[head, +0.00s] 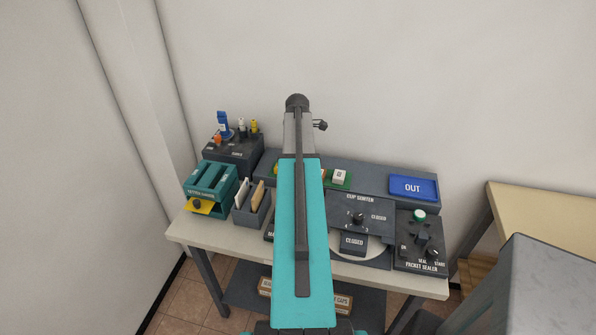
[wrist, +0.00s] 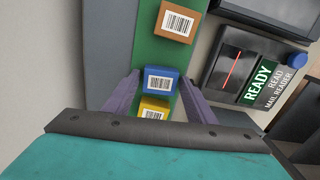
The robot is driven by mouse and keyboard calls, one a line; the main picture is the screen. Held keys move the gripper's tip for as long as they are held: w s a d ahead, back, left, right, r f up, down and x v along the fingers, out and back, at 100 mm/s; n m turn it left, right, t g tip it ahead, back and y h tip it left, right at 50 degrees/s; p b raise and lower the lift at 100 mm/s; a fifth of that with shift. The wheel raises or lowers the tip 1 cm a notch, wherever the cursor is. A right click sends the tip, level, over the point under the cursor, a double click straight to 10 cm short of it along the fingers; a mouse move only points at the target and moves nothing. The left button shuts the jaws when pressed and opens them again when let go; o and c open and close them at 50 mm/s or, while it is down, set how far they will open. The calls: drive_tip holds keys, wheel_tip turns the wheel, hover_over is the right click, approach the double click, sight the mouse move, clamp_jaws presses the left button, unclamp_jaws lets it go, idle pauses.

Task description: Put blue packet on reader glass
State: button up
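In the wrist view, a blue packet (wrist: 161,79) with a white barcode label lies on a green strip (wrist: 148,50). My gripper (wrist: 160,76) is open, with its two purple fingers apart on either side of the blue packet. I cannot tell whether they touch it. The dark reader glass (wrist: 229,72), crossed by a red line, is on the mail reader to the right of the strip. It holds no packet. The reader's green panel (wrist: 262,82) says READY. In the head view, my arm hides the blue packet, the reader and my fingers.
A brown packet (wrist: 176,21) and a yellow packet (wrist: 153,107) lie close to the blue one on the strip. The head view shows a blue OUT tray (head: 414,187), a clip sorter (head: 360,212), a packet sealer (head: 421,240) and a teal rack (head: 211,183) crowding the table.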

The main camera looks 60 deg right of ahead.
drive_tip(key=c, duration=0.7)
drive_tip(key=shift+r, duration=0.2)
drive_tip(key=shift+r+p, duration=1.35)
drive_tip(key=shift+r, duration=0.75)
